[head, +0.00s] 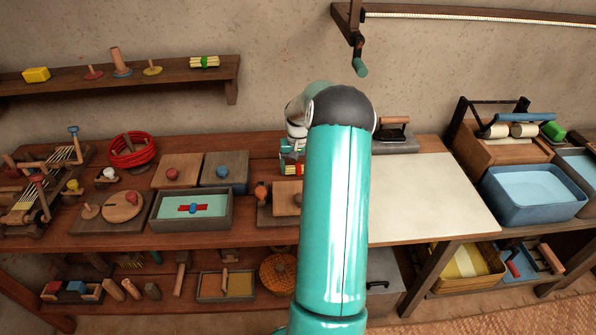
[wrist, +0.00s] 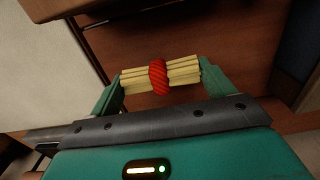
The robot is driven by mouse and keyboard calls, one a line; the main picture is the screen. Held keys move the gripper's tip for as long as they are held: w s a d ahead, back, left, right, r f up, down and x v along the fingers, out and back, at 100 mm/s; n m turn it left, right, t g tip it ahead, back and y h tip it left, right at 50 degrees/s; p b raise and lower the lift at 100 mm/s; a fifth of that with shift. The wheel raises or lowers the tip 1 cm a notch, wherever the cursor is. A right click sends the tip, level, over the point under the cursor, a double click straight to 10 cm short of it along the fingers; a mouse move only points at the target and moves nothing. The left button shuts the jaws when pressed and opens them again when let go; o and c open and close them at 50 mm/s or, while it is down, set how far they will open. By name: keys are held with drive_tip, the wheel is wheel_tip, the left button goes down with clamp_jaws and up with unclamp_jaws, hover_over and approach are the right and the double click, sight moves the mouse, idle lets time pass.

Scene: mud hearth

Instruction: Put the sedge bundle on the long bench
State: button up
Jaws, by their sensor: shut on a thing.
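The sedge bundle (wrist: 160,75), pale yellow stalks bound with a red tie, lies crosswise between the two fingertips of my gripper (wrist: 161,80) in the wrist view. My gripper is shut on its two ends. In the head view a red and yellow bit of the bundle (head: 292,169) shows below my gripper, beside my teal arm, which hides the rest. The long wooden bench (head: 265,146) spans the head view. The bundle is over the bench's back middle part; I cannot tell whether it touches the wood. Brown wood (wrist: 228,48) shows behind it in the wrist view.
A pale panel (head: 430,195) lies to the right. A second bundle with green ties (head: 204,62) sits on the wall shelf (head: 150,77).

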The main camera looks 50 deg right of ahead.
drive_tip(key=shift+f, duration=1)
drive_tip(key=shift+a, duration=0.1)
drive_tip(key=shift+f, duration=0.15)
drive_tip(key=o, duration=0.9)
